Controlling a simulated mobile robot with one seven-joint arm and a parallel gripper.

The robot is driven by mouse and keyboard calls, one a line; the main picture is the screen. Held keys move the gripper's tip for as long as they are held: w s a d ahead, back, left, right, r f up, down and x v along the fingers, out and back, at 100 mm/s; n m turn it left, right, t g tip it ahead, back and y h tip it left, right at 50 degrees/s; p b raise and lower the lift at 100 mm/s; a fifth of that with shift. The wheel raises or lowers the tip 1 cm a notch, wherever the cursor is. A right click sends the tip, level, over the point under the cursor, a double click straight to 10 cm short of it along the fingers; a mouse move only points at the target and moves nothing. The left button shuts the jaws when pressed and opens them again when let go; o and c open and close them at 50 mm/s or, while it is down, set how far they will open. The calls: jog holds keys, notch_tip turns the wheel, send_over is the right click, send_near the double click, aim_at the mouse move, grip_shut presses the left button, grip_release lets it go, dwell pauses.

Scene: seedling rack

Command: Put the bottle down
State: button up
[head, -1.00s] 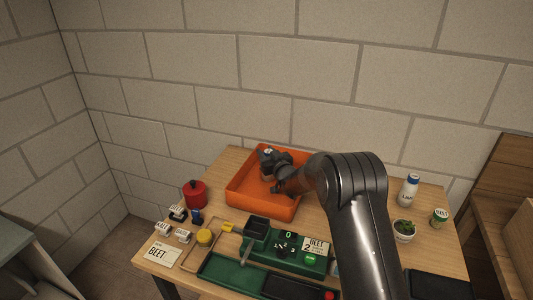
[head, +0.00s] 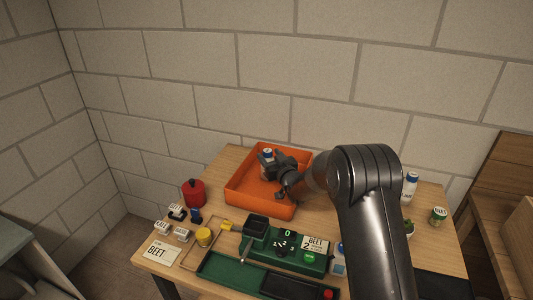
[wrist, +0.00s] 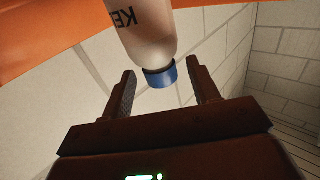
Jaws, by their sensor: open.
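The bottle (head: 268,156) is white with a blue cap and stands in the orange tray (head: 259,203), toward its back left. In the wrist view the bottle (wrist: 146,35) shows dark lettering and its blue cap (wrist: 161,77) lies between and beyond the fingertips. My gripper (wrist: 160,85) is open, with a clear gap between each finger and the bottle. In the head view my gripper (head: 276,165) is over the tray, just right of the bottle. The bottle's base is hidden in the head view.
A red canister (head: 194,194) stands left of the tray. Another white bottle (head: 410,186) and a green-labelled tin (head: 439,216) stand at the right. A block wall rises behind the table.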

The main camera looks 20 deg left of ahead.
jog(key=shift+v, duration=1.75)
jog(key=s+d+r+m+h, duration=0.25)
jog(key=d+r+h, duration=0.25)
jog(key=d+r, duration=0.7)
jog(key=s+d+r+m+g+h, duration=0.1)
jog(key=s+d+r+h, duration=0.15)
jog(key=s+d, duration=0.35)
jog(key=s+d+r+m+h, duration=0.2)
jog(key=s+d+r, duration=0.1)
jog(key=d, duration=0.5)
jog(key=s+d+m+g+h, duration=0.1)
jog(key=s+d, duration=0.3)
jog(key=s, duration=0.3)
jog(key=s+d+r+m+g+h, duration=0.1)
jog(key=s+d+h, duration=0.1)
jog(key=s+d, duration=0.3)
jog(key=s, duration=0.2)
jog(key=shift+s+d+g, duration=0.15)
jog(key=shift+s+g, duration=0.2)
jog(key=shift+g, duration=0.05)
jog(key=shift+o, duration=0.4)
jog(key=s+d+f+g, duration=0.1)
jog(key=s+d, duration=0.1)
jog(key=s, duration=0.6)
jog(key=s+d+f+m+g, duration=0.1)
jog(key=s+d+f+g, duration=0.1)
jog(key=s, duration=0.7)
jog(key=shift+m, duration=0.25)
